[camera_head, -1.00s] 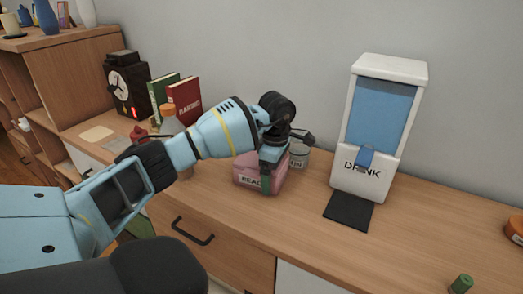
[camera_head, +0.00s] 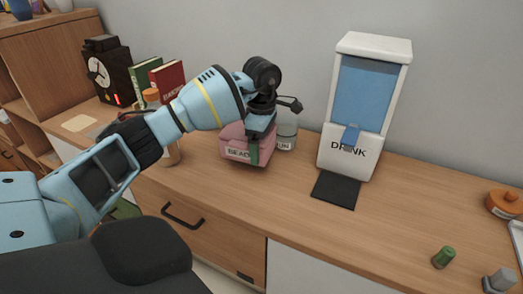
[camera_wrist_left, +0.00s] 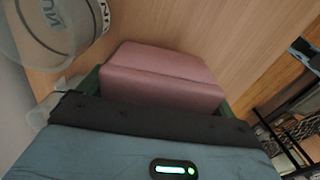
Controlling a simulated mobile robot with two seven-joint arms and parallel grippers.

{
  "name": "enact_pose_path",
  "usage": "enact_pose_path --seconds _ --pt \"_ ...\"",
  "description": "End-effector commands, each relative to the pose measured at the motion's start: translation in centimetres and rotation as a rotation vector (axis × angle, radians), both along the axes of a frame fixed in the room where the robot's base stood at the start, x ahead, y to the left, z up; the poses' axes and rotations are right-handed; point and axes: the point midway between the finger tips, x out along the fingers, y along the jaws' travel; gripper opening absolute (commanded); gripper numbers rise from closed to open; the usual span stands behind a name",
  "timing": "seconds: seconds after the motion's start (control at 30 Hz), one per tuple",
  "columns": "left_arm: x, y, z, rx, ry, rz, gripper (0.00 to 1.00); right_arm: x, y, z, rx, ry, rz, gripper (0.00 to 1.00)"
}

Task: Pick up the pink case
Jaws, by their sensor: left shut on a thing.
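The pink case (camera_head: 233,143), with a white label reading "BEAD", is on or just above the wooden cabinet top (camera_head: 285,205), left of the drink dispenser. I cannot tell whether its underside touches the wood. My left gripper (camera_head: 256,148) reaches down over it, shut on the case with a green finger against its front. In the left wrist view the pink case (camera_wrist_left: 160,75) fills the space between the green fingers. My right gripper is not in view.
A clear labelled jar (camera_head: 286,130) stands close behind the case on its right. The drink dispenser (camera_head: 365,105) with a black mat (camera_head: 335,190) is further right. The front middle is clear.

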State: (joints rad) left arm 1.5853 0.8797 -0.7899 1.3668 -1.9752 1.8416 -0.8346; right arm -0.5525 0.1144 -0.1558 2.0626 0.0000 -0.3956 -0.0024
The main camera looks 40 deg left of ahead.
Motion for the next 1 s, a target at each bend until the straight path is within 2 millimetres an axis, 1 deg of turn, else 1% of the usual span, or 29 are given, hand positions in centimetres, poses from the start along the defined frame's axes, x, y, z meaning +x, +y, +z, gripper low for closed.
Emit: enact_pose_path --seconds 0.27,0.7,0.9,1.0 --pt "-3.2 -0.4 0.0 0.002 0.002 -0.003 0.66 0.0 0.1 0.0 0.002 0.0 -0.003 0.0" --pt "-10.8 -1.6 0.7 0.004 0.003 -0.002 0.66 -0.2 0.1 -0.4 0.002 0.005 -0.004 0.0" --pt "-13.7 -2.1 1.0 0.003 0.003 -0.001 0.66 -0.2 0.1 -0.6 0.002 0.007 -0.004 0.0" --pt "-14.6 -2.2 1.1 0.001 0.002 -0.001 0.66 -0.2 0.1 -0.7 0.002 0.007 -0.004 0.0"
